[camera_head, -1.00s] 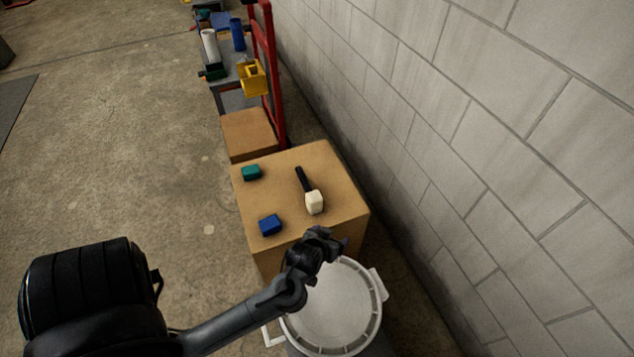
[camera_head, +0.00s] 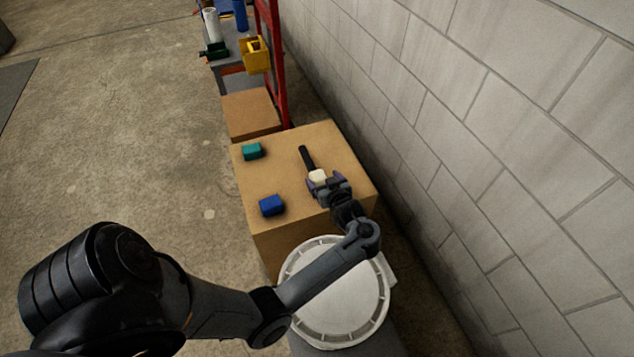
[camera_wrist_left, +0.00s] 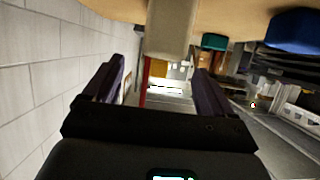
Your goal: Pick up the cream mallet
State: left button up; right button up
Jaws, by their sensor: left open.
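The mallet has a cream head (camera_head: 318,177) and a black handle (camera_head: 306,157); it lies on top of a cardboard box (camera_head: 345,150), handle pointing away. My left gripper (camera_head: 327,182) is open at the near side of the cream head, its fingers close around it in the head view. In the left wrist view the cream head (camera_wrist_left: 170,30) shows at the top, between and ahead of the two open fingers (camera_wrist_left: 158,75). I cannot tell whether the fingers touch it. My right gripper is not in view.
A teal block (camera_head: 252,151) and a blue block (camera_head: 271,205) lie on the box, left of the mallet. A white round bucket (camera_head: 335,295) stands in front of the box. A block wall (camera_head: 480,150) runs along the right. Behind are a smaller box (camera_head: 250,112) and a red frame (camera_head: 275,70).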

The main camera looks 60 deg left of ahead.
aim_at(317, 173)
pick_arm(q)
jog(key=b+x, duration=0.2)
jog(key=x, duration=0.2)
jog(key=shift+s+a+f, duration=0.1)
jog(key=shift+a+f, duration=0.2)
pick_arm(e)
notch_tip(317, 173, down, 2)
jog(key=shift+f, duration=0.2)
pick_arm(q)
jog(key=shift+a+f+b, duration=0.15)
jog(key=shift+a+b, duration=0.15)
jog(key=shift+a, duration=0.35)
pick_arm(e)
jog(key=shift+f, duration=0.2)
pick_arm(q)
jog(key=shift+d, duration=0.1)
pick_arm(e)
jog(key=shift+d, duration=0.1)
pick_arm(q)
jog(key=c, duration=1.2)
jog(key=shift+c, duration=0.5)
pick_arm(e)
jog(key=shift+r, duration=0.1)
